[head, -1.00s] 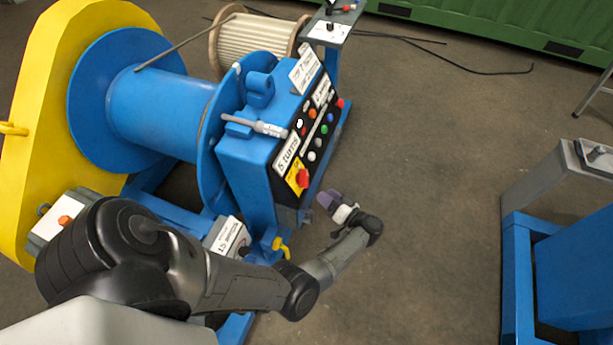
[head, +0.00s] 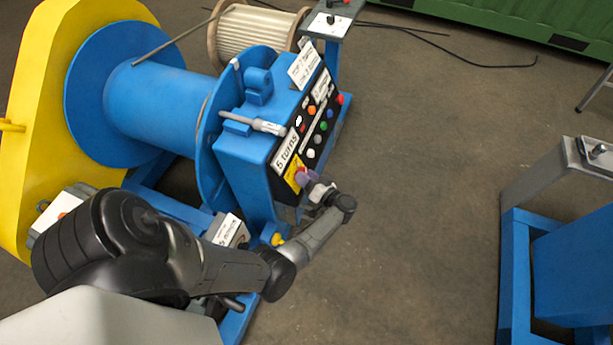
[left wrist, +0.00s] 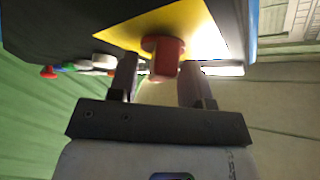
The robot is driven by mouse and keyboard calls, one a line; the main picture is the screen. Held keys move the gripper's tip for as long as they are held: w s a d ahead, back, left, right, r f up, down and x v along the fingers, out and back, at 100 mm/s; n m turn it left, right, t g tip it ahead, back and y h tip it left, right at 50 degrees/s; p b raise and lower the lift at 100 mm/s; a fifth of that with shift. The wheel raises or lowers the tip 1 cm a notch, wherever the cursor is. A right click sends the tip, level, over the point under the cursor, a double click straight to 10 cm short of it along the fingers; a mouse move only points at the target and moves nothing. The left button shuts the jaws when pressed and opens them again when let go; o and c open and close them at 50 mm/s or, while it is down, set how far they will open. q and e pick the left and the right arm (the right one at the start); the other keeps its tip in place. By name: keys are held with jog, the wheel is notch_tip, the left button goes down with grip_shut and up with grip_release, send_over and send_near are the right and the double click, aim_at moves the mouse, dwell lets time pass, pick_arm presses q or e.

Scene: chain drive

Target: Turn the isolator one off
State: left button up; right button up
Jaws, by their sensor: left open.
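The isolator is a red rotary knob on a yellow plate (left wrist: 205,28) at the near end of the black control panel. In the left wrist view the red knob (left wrist: 163,54) stands between the two fingers of my left gripper (left wrist: 160,80). The fingers are open, with a gap visible on each side of the knob. In the head view my left gripper (head: 312,186) is at the panel's near lower corner and hides most of the red knob. My right gripper is not in view.
The blue winch with its drum (head: 150,105) and yellow guard (head: 40,110) stands at left. Several coloured buttons (head: 323,126) sit beside the knob on the panel.

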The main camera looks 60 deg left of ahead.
pick_arm(q)
jog(key=shift+c, duration=0.3)
grip_shut()
jog(key=n+g+b, duration=0.2)
jog(key=n, duration=0.1)
jog(key=shift+w+f+b, duration=0.1)
jog(key=shift+f+b, duration=0.1)
jog(key=shift+b, duration=0.1)
jog(key=n+g+h+b, duration=0.2)
jog(key=n+g+b, duration=0.1)
jog(key=n, duration=0.3)
jog(key=n+g+h+b, duration=0.2)
jog(key=n+g+b, duration=0.1)
jog(key=n+b, duration=0.2)
jog(key=n+g+h+b, duration=0.3)
jog(key=n+b, duration=0.2)
jog(key=n, duration=0.2)
jog(key=shift+w+a, duration=0.1)
jog(key=n+h+b, duration=0.2)
jog(key=n, duration=0.1)
jog(key=shift+r+n+b, duration=0.2)
jog(key=shift+n+b, duration=0.1)
jog(key=shift+b, duration=0.05)
jog(key=shift+n+h, duration=0.4)
jog(key=shift+r, duration=0.1)
